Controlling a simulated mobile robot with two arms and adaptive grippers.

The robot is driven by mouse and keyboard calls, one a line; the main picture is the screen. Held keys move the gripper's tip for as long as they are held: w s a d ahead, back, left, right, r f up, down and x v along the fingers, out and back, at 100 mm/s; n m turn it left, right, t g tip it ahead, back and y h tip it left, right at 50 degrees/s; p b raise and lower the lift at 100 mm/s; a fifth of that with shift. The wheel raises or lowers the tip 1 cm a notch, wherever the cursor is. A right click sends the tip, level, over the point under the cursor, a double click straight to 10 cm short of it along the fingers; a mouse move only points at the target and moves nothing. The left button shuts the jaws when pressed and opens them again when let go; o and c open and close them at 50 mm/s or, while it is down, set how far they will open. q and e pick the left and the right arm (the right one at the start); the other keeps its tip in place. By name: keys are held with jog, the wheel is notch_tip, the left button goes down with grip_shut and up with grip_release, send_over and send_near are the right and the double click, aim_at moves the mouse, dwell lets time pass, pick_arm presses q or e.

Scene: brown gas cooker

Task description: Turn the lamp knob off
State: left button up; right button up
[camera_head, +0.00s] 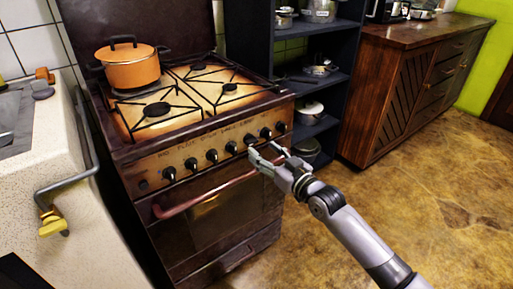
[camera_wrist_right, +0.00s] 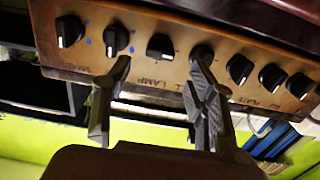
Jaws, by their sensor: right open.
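The lamp knob, a dark round knob, is on the cooker's brown front panel. It appears third from the left in the right wrist view (camera_wrist_right: 160,46), with the letters "LAMP" close by. In the head view it seems to be the knob (camera_head: 248,140) just above my right gripper (camera_head: 264,150). That gripper is open and empty, with its fingers pointing at the panel. In the wrist view the fingertips (camera_wrist_right: 161,63) lie either side of the lamp knob's line, apparently short of it. The right finger partly overlaps the neighbouring knob. My left gripper is not in view.
Several similar knobs (camera_head: 211,156) line the panel closely. The oven handle (camera_head: 205,194) runs below them. An orange pot (camera_head: 132,71) stands on the hob. Dark shelves (camera_head: 335,82) stand right of the cooker. The floor (camera_head: 440,185) at right is open.

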aim_at(254, 143)
jog(key=shift+b+x, duration=0.4)
jog(key=shift+x, duration=1.95)
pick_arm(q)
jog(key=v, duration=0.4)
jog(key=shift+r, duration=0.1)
pick_arm(e)
jog(key=shift+c, duration=0.6)
jog(key=c, duration=1)
